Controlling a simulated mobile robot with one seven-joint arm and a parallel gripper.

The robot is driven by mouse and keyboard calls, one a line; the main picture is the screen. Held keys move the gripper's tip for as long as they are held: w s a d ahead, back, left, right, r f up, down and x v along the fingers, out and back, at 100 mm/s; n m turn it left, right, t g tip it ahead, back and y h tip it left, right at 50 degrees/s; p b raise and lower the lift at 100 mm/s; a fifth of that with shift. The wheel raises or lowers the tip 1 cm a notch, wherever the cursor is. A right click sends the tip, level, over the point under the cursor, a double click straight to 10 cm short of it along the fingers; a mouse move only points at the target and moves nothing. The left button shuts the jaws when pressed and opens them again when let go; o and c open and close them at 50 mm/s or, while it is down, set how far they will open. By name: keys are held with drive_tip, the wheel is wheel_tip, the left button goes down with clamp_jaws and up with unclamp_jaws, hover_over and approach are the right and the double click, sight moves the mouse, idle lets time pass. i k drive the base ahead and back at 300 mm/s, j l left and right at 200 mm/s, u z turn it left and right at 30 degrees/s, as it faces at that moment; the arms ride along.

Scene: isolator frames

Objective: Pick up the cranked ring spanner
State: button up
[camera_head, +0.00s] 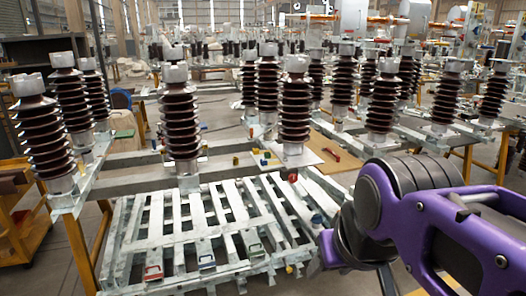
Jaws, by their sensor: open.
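I cannot pick out a cranked ring spanner with certainty. Small coloured pieces lie on the pale slatted metal frame: a red one (153,272), a blue one (207,262) and a green one (255,250) along its near edge. A small red handle-like piece (331,154) lies on a tan board behind. My purple arm comes in from the right. My gripper (326,252) is at its end, over the right side of the slatted frame, open and apparently empty. Its fingertips are hard to make out.
Dark ribbed insulator columns (181,120) stand upright on metal beams around the slatted frame (130,225). More stand behind the board and to the right. An orange-yellow trolley (22,215) is at the left. Grey floor (75,278) shows at the lower left.

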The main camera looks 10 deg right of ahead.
sight(338, 160)
drive_tip(key=i+l, duration=0.15)
drive_tip(key=i, duration=0.45)
drive_tip(key=i+l+z, duration=0.1)
drive_tip(key=i, duration=0.45)
drive_tip(key=i+l, duration=0.2)
drive_tip(key=l, duration=0.15)
drive_tip(key=i+l+u, duration=0.15)
drive_tip(key=l, duration=0.2)
drive_tip(key=i+l, duration=0.25)
drive_tip(key=i+l+u, duration=0.1)
drive_tip(key=l, duration=0.4)
drive_tip(key=i+l+u, duration=0.1)
drive_tip(key=i+l, duration=0.15)
drive_tip(key=l, duration=0.15)
drive_tip(key=i+l, duration=0.2)
drive_tip(key=l, duration=0.2)
drive_tip(key=u, duration=0.05)
